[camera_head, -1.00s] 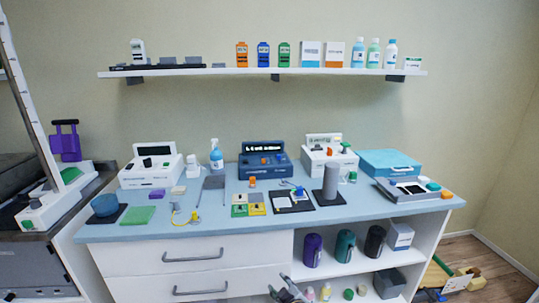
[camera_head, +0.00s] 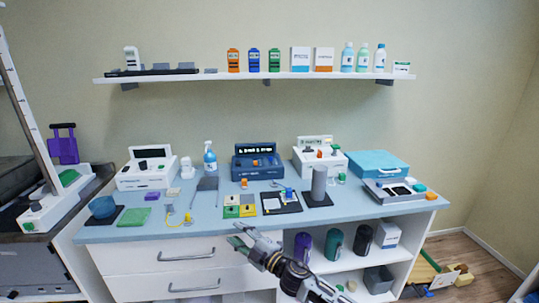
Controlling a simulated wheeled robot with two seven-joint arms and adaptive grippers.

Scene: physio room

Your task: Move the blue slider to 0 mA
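A dark blue console (camera_head: 257,170) with a lit display stands at the back middle of the light blue worktop. Small orange and blue controls sit on its face, too small to read, so I cannot make out the blue slider's setting or any scale. My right gripper (camera_head: 238,236) comes in from the lower right and hangs in front of the worktop's front edge, well short of the console. Its two fingers are apart with nothing between them. My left gripper is not in view.
White consoles stand left (camera_head: 146,170) and right (camera_head: 320,160) of the blue one. A spray bottle (camera_head: 210,160), coloured pads (camera_head: 240,206), a dark tray (camera_head: 281,202) and a grey cylinder (camera_head: 319,183) crowd the worktop. A shelf (camera_head: 240,76) hangs above.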

